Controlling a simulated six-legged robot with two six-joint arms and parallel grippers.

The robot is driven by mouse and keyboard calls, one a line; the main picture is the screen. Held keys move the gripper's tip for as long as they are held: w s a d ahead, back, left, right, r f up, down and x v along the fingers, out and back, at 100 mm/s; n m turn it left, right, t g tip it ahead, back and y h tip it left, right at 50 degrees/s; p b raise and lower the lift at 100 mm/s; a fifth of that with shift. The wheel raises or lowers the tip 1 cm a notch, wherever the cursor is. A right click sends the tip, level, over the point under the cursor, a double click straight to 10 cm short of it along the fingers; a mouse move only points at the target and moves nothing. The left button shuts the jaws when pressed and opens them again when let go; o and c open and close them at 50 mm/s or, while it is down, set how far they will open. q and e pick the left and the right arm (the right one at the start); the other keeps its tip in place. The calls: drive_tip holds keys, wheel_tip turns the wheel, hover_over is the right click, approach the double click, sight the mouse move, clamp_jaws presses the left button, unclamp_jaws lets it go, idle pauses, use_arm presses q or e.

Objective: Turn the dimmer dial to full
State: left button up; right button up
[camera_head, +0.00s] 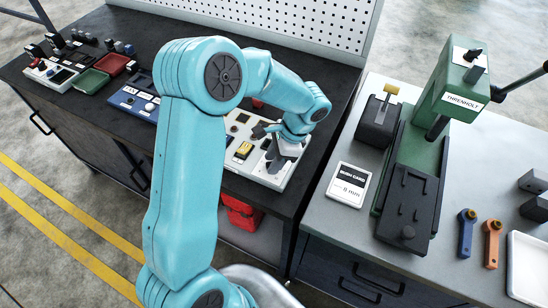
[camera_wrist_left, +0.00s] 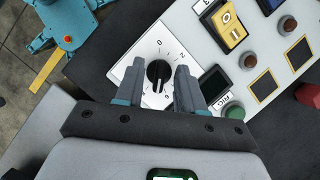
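The dimmer dial (camera_wrist_left: 158,74) is a black knob on a white square plate with numbers around it, at the end of a light grey control panel (camera_wrist_left: 185,28). A pale mark shows on the knob's lower part; its exact setting is hard to read. My left gripper (camera_wrist_left: 160,70) is open, with its two dark fingers on either side of the knob in the wrist view. Gaps show between fingers and knob; I cannot tell the height between them. In the head view my left gripper (camera_head: 284,156) is over the near right end of the panel (camera_head: 238,128) and hides the dial. My right gripper is not in view.
The panel also carries a yellow rocker switch (camera_wrist_left: 229,26), a green button (camera_wrist_left: 234,112) and brown buttons. A blue box (camera_head: 134,102) and trays stand left on the dark bench (camera_head: 115,75). A grey bench (camera_head: 330,212) with a green press (camera_head: 420,150) stands right.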

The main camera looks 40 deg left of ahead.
use_arm(q)
drive_tip(key=shift+w, duration=0.1)
clamp_jaws()
drive_tip(key=shift+m, duration=0.3)
drive_tip(key=m+t+y+b, duration=0.1)
drive_tip(key=m, duration=0.2)
drive_tip(key=shift+m, duration=0.3)
drive_tip(key=m+t, duration=0.1)
drive_tip(key=m, duration=0.1)
drive_tip(key=m+y+b, duration=0.1)
drive_tip(key=m, duration=0.1)
drive_tip(key=shift+s+t, duration=0.2)
drive_tip(key=shift+t, duration=0.2)
drive_tip(key=m+t, duration=0.1)
drive_tip(key=m, duration=0.3)
drive_tip(key=shift+s+r+b, duration=0.1)
drive_tip(key=shift+r+b, duration=0.05)
drive_tip(key=shift+b, duration=0.2)
drive_tip(key=shift+m+t+h, duration=0.3)
drive_tip(key=shift+m+t, duration=0.6)
drive_tip(key=shift+m, duration=1)
